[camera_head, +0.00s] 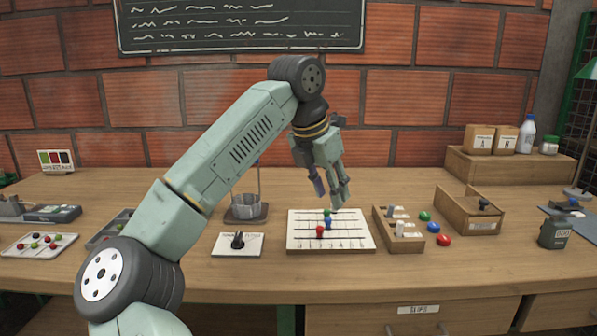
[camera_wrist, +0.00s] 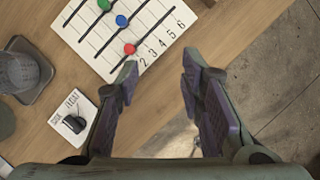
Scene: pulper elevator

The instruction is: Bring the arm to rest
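My gripper (camera_head: 328,190) hangs above the wooden table, over the back of a white lined board (camera_head: 358,243) in the head view. In the wrist view my gripper (camera_wrist: 157,82) has its two fingers wide apart with nothing between them. The board also shows in the wrist view (camera_wrist: 158,12), numbered along one edge, with red (camera_wrist: 129,49), blue (camera_wrist: 122,21) and green (camera_wrist: 104,4) pieces on it. These pieces stand apart from my fingers in the head view, below the gripper.
A knob plate (camera_head: 237,244) and a grey cup on a stand (camera_head: 246,209) are left of the board. A small wooden tray (camera_head: 410,243), loose coloured pieces (camera_head: 433,228) and an open wooden box (camera_head: 468,212) are right of it. A brick wall (camera_head: 420,100) stands behind.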

